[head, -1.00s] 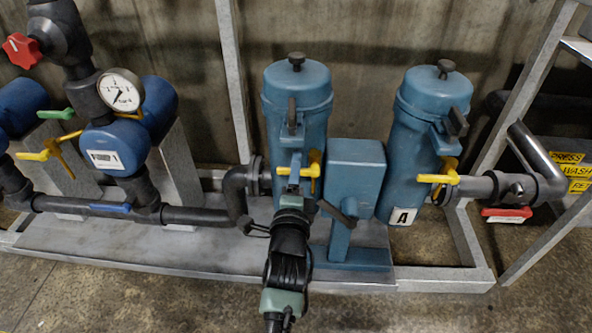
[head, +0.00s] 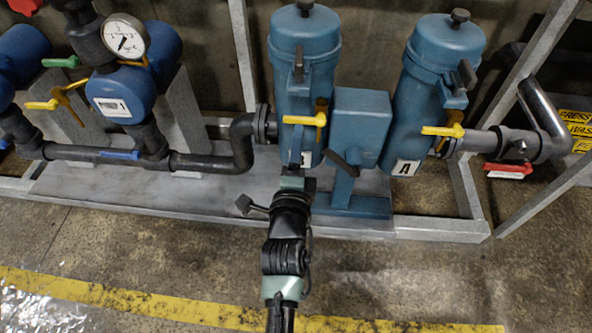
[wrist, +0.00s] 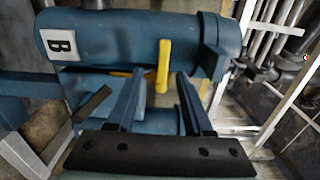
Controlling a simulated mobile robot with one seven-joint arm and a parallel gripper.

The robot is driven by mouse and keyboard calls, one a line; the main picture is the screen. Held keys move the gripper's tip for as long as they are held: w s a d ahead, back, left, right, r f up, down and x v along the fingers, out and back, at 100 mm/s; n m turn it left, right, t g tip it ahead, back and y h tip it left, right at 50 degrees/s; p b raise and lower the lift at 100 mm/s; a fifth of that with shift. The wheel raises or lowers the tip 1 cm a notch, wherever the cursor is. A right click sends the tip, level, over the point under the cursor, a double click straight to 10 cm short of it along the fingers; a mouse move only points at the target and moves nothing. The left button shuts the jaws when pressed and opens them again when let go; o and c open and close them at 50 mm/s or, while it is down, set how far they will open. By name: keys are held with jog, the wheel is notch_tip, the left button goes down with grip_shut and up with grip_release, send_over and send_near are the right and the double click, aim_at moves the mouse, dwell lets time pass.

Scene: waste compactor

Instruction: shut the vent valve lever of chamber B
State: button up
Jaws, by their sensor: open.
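Chamber B is the left blue cylinder (head: 303,75); its "B" label (wrist: 60,46) shows in the wrist view. The lever also shows in the wrist view (wrist: 163,66). My gripper (wrist: 160,76) is open and empty. In the wrist view the lever's end appears between the two fingertips; I cannot tell the depth gap. In the head view my gripper (head: 297,150) is below and slightly left of the lever.
Chamber A (head: 432,90), with its own yellow lever (head: 442,131), stands to the right. A blue box on a post (head: 358,125) stands close right of my gripper. A black pipe elbow (head: 243,135) is to the left. The floor in front is clear.

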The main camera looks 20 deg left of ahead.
jog(key=b+v, duration=0.4)
jog(key=v, duration=0.2)
jog(key=shift+d, duration=0.15)
jog(key=shift+r, duration=0.15)
jog(key=shift+r, duration=0.1)
dwell(0.4)
